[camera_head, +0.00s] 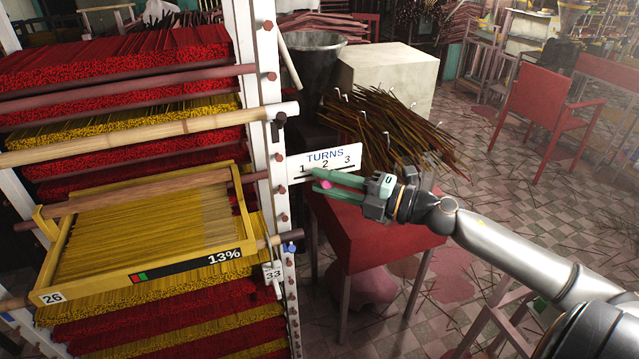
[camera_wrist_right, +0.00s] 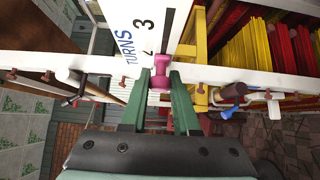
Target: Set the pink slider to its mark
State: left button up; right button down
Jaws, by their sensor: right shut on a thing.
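The pink slider (camera_head: 326,184) is a small knob below the white TURNS plate (camera_head: 296,172), which carries the numbers 1, 2 and 3. In the head view it appears roughly below the 2. In the wrist view the slider (camera_wrist_right: 161,74) sits at the plate's edge. My right gripper (camera_head: 322,181) has its green fingers closed around the slider; in the wrist view the fingertips (camera_wrist_right: 160,84) stand on either side of it. The fingers cover part of the plate's lower side, and I cannot make out the slider's mark. My left gripper is not in view.
A white rack post (camera_head: 249,85) with several pegs stands left of the plate. The yellow tray (camera_head: 62,235) marked 26 and 13% holds yellow sticks. A red table (camera_head: 375,245) stands behind my right gripper, with loose sticks (camera_head: 385,130) above it.

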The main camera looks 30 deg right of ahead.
jog(key=shift+s+d, duration=0.15)
jog(key=shift+d, duration=0.35)
jog(key=c, duration=0.7)
grip_release()
jog(key=v, duration=1.2)
jog(key=shift+s+b, duration=0.3)
